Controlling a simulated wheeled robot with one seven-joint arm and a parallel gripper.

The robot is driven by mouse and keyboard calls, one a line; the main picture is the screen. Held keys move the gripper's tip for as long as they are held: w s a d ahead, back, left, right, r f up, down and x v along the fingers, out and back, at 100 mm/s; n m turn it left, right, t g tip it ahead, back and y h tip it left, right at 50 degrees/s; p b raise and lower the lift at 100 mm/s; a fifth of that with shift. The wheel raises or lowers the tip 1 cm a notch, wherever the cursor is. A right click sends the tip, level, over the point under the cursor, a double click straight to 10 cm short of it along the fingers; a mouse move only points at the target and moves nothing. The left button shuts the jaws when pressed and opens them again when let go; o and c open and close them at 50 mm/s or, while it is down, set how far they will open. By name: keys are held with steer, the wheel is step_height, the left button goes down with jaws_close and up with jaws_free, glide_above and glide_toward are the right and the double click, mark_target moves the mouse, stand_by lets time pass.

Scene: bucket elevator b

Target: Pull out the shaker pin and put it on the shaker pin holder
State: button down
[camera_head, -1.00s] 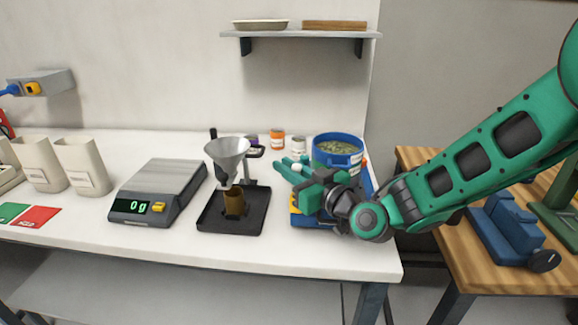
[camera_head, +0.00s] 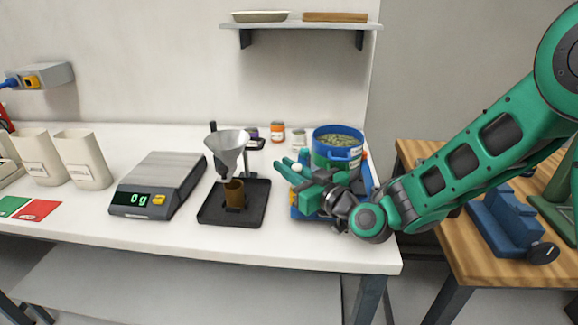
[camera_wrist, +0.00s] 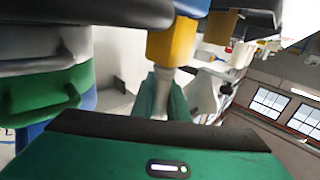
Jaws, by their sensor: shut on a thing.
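In the head view my gripper (camera_head: 288,168) is beside the front left of the blue bucket (camera_head: 338,157), above the blue stand (camera_head: 367,178). In the wrist view the green fingers (camera_wrist: 163,97) are closed around a pale, pin-like piece (camera_wrist: 161,82), which looks like the shaker pin. It meets a yellow block (camera_wrist: 172,44); I cannot tell whether they are joined. In the head view the pin is too small and too covered by my gripper to make out. I cannot make out the shaker pin holder in either view.
A black tray (camera_head: 258,190) with a metal funnel (camera_head: 227,145) over a brown cup (camera_head: 234,194) stands just left of my gripper. A scale (camera_head: 160,185) reads 0 g further left. Small jars (camera_head: 278,133) stand behind. The front table strip is clear.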

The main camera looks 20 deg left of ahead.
steer(key=shift+f, duration=0.1)
steer(key=c, duration=1.7)
jaws_free()
steer(key=shift+o, duration=0.2)
steer(key=v, duration=1)
steer(key=shift+s+d, duration=0.2)
steer(key=shift+d, duration=0.1)
steer(key=shift+f, duration=0.15)
